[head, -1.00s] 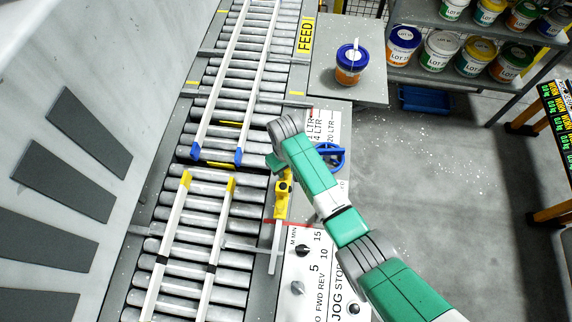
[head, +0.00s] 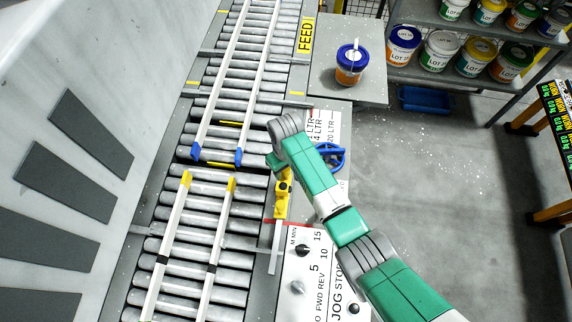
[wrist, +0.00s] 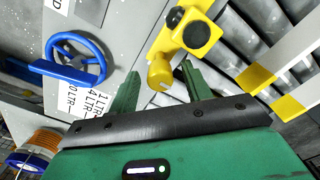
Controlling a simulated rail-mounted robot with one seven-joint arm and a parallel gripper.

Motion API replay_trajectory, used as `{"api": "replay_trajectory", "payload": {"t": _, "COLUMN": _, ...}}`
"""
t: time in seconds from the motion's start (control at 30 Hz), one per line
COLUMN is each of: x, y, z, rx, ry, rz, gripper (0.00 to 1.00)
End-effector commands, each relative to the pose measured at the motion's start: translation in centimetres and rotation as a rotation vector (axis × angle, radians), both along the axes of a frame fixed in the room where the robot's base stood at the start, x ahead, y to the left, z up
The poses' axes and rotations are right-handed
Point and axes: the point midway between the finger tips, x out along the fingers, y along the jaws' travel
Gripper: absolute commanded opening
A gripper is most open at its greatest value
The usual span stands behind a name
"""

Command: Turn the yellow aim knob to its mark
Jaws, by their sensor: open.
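The yellow aim fitting (head: 282,198) stands beside the rollers in the head view, just below the end of my arm. In the wrist view its yellow knob (wrist: 160,73) is a short rounded cylinder hanging from a yellow bracket (wrist: 190,32) with black round parts. My gripper (wrist: 159,69) is open, with one green finger on each side of the knob. I cannot tell whether either finger touches it. The arm hides my fingers in the head view. I cannot make out the knob's mark.
A blue handwheel (wrist: 78,60) is close on the left in the wrist view. Guide rails (head: 172,235) with yellow tips lie over the rollers. A pail (head: 351,66) stands on a side plate.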

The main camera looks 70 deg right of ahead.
Motion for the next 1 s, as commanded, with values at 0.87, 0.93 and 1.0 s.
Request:
{"api": "replay_trajectory", "payload": {"t": 0.87, "x": 0.0, "y": 0.0, "z": 7.3, "rx": 0.000, "ry": 0.000, "rz": 0.000, "gripper": 0.49}}
{"api": "replay_trajectory", "payload": {"t": 0.93, "x": 0.0, "y": 0.0, "z": 7.3, "rx": 0.000, "ry": 0.000, "rz": 0.000, "gripper": 0.49}}
{"api": "replay_trajectory", "payload": {"t": 1.0, "x": 0.0, "y": 0.0, "z": 7.3, "rx": 0.000, "ry": 0.000, "rz": 0.000, "gripper": 0.49}}
